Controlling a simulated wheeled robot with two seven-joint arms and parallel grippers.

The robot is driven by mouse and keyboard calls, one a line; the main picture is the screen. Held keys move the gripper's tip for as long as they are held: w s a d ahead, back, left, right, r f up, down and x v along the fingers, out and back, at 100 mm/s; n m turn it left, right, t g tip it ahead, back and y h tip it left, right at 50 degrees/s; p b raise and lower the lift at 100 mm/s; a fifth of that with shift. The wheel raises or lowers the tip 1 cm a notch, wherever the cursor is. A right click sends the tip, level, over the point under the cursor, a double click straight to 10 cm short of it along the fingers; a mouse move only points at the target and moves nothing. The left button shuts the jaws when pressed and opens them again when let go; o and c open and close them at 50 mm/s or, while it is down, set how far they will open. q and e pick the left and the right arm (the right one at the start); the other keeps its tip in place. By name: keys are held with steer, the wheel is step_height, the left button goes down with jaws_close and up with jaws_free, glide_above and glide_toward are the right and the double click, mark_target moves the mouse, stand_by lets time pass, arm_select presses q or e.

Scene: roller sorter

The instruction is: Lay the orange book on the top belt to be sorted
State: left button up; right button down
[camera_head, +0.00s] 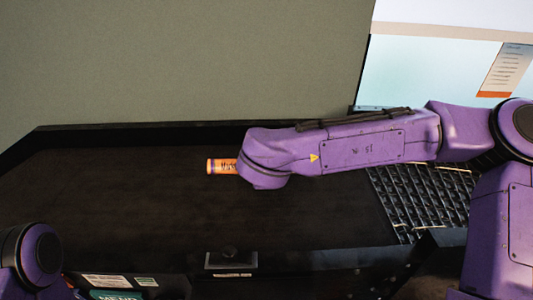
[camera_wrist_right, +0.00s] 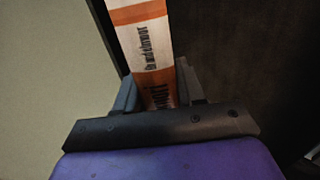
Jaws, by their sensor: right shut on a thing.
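The orange book (camera_head: 221,166) shows as a short orange end with dark lettering, just left of my right wrist in the head view. In the wrist view the orange and white book (camera_wrist_right: 152,55), with printed lettering, stands between the two fingers of my right gripper (camera_wrist_right: 157,85), which is shut on it. The top belt (camera_head: 120,195) is a wide dark brown surface, and the book is over its middle. I cannot tell whether the book touches the belt. My left arm shows only at the bottom left corner, and its gripper is out of view.
A black roller section (camera_head: 420,195) lies right of the belt. A small black fixture (camera_head: 230,260) sits at the belt's front edge, and labels (camera_head: 105,281) are at the front left. A grey-green wall (camera_head: 190,60) rises behind. The belt's left part is clear.

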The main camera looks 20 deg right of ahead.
step_height(320, 180, down, 6)
steer(key=b, duration=0.5)
steer(key=shift+s+d+b, duration=0.15)
steer(key=shift+b, duration=0.25)
steer(key=c, duration=0.6)
jaws_free()
steer(key=shift+s, duration=0.1)
steer(key=p+v, duration=0.2)
steer(key=v, duration=0.7)
